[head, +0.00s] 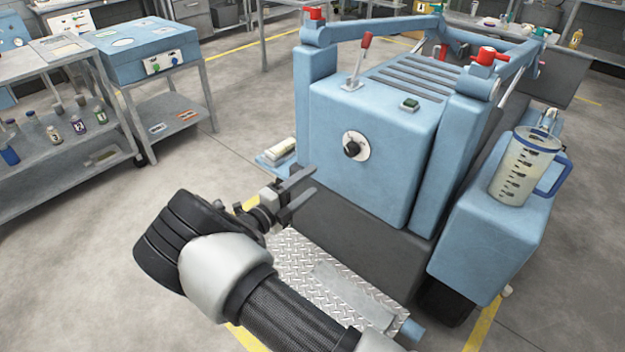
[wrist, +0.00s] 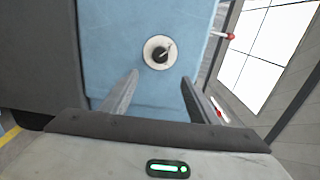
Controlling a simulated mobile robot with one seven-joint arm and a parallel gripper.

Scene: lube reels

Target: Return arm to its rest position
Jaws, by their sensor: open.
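My gripper (head: 300,196) is at the end of my bent arm, in front of the blue machine (head: 330,105). Its two fingers are apart with nothing between them. In the wrist view the gripper (wrist: 158,90) points at the machine's blue face (wrist: 110,40). A round black knob on a white dial (head: 354,147) is on that face, beyond and apart from the fingertips. The knob also shows in the wrist view (wrist: 159,52), just above the gap between the fingers.
A lever with a red handle (head: 364,55) and a green button (head: 409,104) are on the machine's top. A measuring jug (head: 520,165) stands on the right side box. A metal tread plate (head: 310,268) lies below my arm. Shelves with bottles (head: 60,165) stand left; open floor lies between.

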